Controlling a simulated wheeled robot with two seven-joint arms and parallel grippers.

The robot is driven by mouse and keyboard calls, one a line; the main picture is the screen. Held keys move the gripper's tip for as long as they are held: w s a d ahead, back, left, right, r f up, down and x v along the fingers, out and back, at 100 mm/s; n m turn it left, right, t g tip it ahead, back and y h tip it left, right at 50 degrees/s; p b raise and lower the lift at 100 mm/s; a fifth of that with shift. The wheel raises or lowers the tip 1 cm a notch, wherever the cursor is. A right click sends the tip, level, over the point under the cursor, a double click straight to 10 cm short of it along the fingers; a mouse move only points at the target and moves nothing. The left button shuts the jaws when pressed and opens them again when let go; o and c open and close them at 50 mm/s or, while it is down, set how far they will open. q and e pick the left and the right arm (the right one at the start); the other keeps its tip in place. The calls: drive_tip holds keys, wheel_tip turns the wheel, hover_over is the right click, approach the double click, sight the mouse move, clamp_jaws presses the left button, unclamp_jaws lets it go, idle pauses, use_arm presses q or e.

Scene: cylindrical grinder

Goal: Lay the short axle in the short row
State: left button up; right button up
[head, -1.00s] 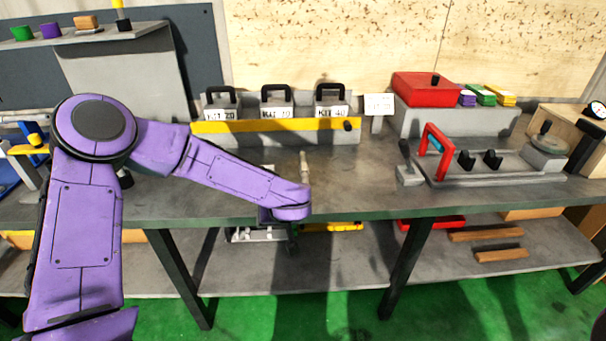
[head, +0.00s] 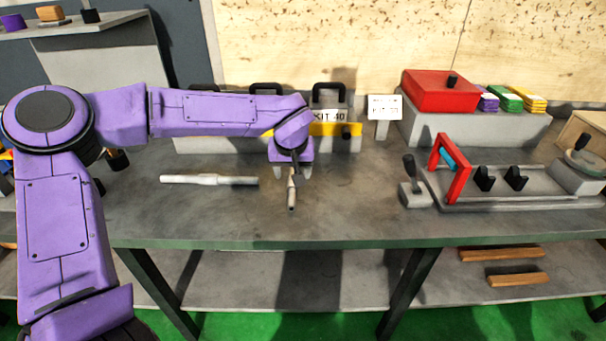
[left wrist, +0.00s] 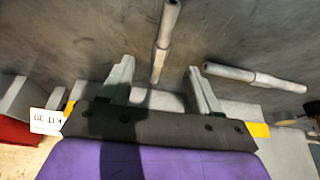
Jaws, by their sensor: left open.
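One pale stepped axle (head: 292,190) lies on the bench, pointing toward me. A second pale axle (head: 210,180) lies crosswise to its left. The picture does not settle which is the short one. My left gripper (head: 290,168) is open above the far part of the first axle. In the left wrist view this axle (left wrist: 165,42) runs between the two open fingers of the gripper (left wrist: 158,68), and no grip shows. The crosswise axle (left wrist: 255,76) lies outside the fingers there. I cannot identify the short row. My right gripper is not in view.
Kit blocks with black handles and a yellow bar (head: 352,129) stand behind my left arm, partly hidden. A fixture with a red frame (head: 452,168) and black rests (head: 484,178) stands at right. A red box (head: 438,92) is behind it. The front middle bench (head: 340,215) is clear.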

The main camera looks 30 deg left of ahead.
use_arm(q)
hover_over(292, 189)
drive_tip(key=s+d, duration=0.2)
drive_tip(key=f, duration=0.4)
drive_tip(key=shift+a+f, duration=0.2)
drive_tip(key=x, duration=0.5)
drive_tip(key=shift+a+f, duration=0.25)
drive_tip(key=shift+w+r, duration=0.1)
clamp_jaws()
